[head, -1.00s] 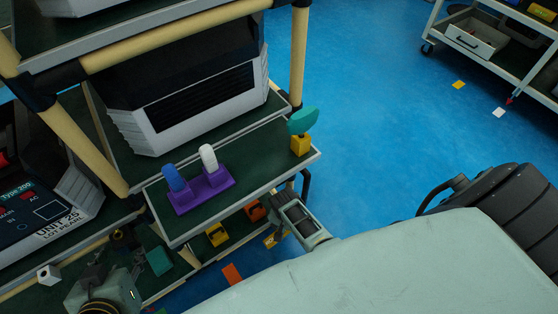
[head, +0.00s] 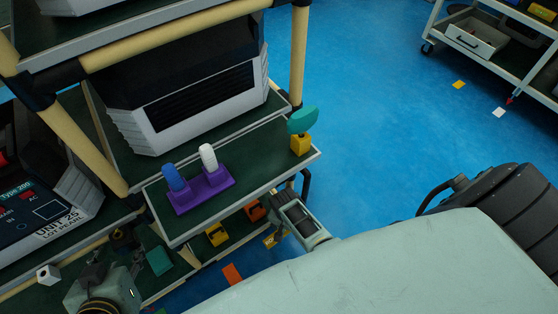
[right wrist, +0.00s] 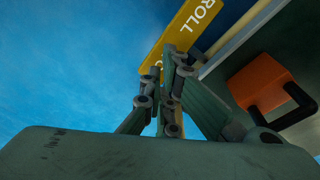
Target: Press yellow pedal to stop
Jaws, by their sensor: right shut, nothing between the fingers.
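The yellow pedal (right wrist: 188,32) is a flat yellow plate with the letters "ROLL" in the right wrist view. A small yellow part of it shows low by the rack's corner in the head view (head: 270,240). My right gripper (right wrist: 171,55) is shut and empty. Its fingertips overlap the plate's lower part in the picture; I cannot tell if they touch it. In the head view my right wrist hides much of that spot. My left gripper (head: 97,272) is at the lower left, over a low shelf; its fingers are too dark to read.
The rack's shelf (head: 255,165) holds a purple base (head: 203,192) with blue and white pegs, and a yellow block with a teal top (head: 301,135). Below are an orange block with a black handle (right wrist: 262,82) and a yellow one (head: 216,236). Blue floor is open to the right.

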